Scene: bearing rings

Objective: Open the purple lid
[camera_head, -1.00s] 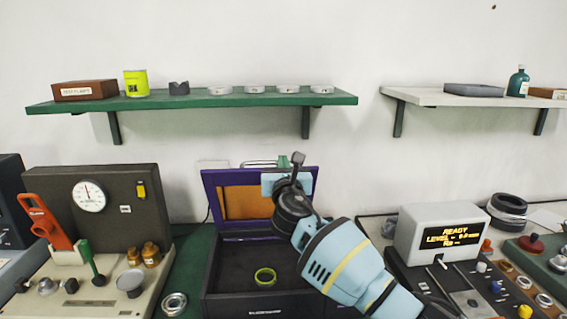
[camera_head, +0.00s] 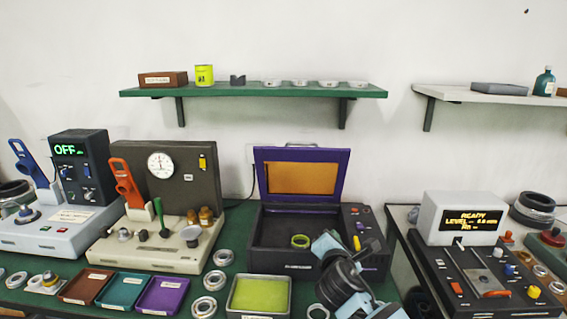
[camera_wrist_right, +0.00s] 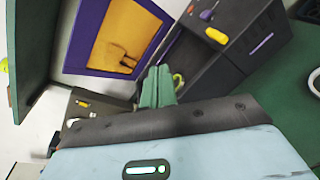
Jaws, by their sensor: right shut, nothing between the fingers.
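The purple lid (camera_head: 341,176) with an orange inner panel stands raised at the back of a black box (camera_head: 268,230) in the head view. The lid also shows in the right wrist view (camera_wrist_right: 80,52). My right gripper (camera_wrist_right: 158,84) shows green fingers, shut and empty, in front of the open box in the wrist view. In the head view my right arm is at the box's front right corner, and its fingertips are hard to make out. My left gripper is not in view.
A control panel (camera_head: 360,225) with knobs adjoins the box on the right. A green-filled tray (camera_head: 258,297), several metal rings and small coloured trays (camera_head: 162,296) lie in front. A grey READY device (camera_head: 462,215) stands right. A green shelf (camera_head: 250,91) hangs above.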

